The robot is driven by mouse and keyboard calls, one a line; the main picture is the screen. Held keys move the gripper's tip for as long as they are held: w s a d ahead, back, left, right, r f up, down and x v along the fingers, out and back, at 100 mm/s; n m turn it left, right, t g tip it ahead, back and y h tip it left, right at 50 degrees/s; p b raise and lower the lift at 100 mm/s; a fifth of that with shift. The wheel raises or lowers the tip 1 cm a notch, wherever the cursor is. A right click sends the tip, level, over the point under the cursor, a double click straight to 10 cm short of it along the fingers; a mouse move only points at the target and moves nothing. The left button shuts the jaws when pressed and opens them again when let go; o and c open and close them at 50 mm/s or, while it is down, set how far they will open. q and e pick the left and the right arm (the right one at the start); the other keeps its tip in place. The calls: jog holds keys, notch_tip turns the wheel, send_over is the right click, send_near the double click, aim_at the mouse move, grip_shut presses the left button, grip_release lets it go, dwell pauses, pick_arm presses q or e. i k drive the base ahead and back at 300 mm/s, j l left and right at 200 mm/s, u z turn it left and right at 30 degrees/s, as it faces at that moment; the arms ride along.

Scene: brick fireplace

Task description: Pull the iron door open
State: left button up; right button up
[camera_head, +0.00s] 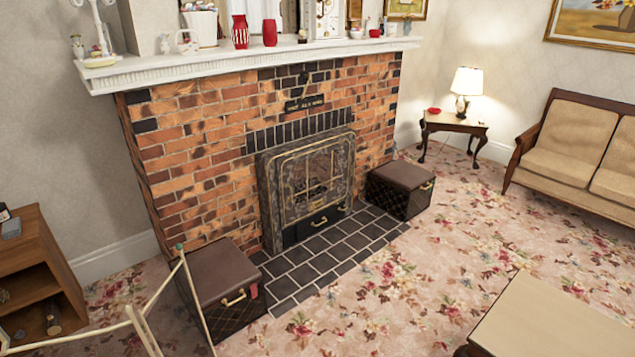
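The iron door (309,183) is a dark, ornate metal frame with a see-through middle, set in the front of the brick fireplace (200,130). It looks shut. Below it is a black lower panel with a small brass-coloured handle (319,222). Through the door I see dim shapes inside the firebox, too dark to make out. Neither of my grippers shows in the head view, so I cannot see how they stand.
A brown trunk (217,270) stands left of the tiled hearth (335,255), another trunk (400,182) right of it. A thin barrier (192,300) stands at lower left, a low table (550,320) at lower right. Flowered carpet (400,290) between is clear.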

aim_at(327, 177)
jog(key=i+l, duration=0.2)
jog(key=i, duration=0.3)
jog(key=i+l+u, duration=0.1)
jog(key=i, duration=0.35)
